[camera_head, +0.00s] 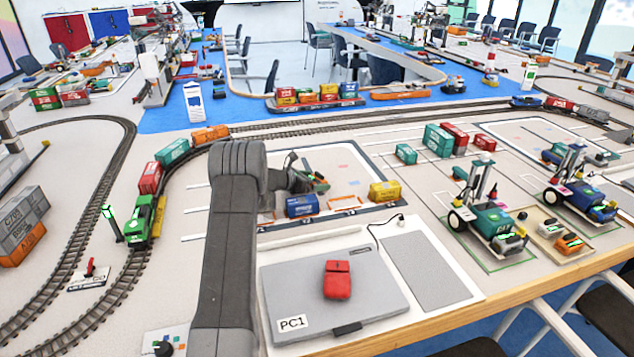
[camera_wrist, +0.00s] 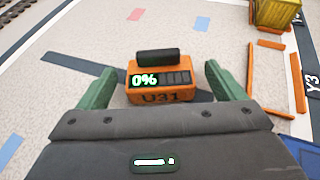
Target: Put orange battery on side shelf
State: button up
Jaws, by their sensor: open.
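An orange battery (camera_wrist: 160,88) with a black handle, a lit "0%" display and the mark "U31" lies on the light floor of the model yard in the wrist view. My gripper (camera_wrist: 159,72) is open, with one green finger on each side of the battery and gaps between. In the head view my gripper (camera_head: 316,182) is low over the yard mat, and the battery is mostly hidden there. Another orange battery (camera_head: 569,243) with a green display lies in a beige tray (camera_head: 543,215) at the right. I cannot tell which surface is the side shelf.
A blue container (camera_head: 301,206) and a yellow container (camera_head: 385,191) stand near my gripper. A laptop (camera_head: 300,275) with a red object (camera_head: 337,280) lies in front. A teal vehicle (camera_head: 490,219) and a blue vehicle (camera_head: 583,196) flank the tray. A green locomotive (camera_head: 141,218) stands on track left.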

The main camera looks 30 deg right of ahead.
jog(key=shift+d+f, duration=0.2)
jog(key=shift+d, duration=0.3)
jog(key=c, duration=1.3)
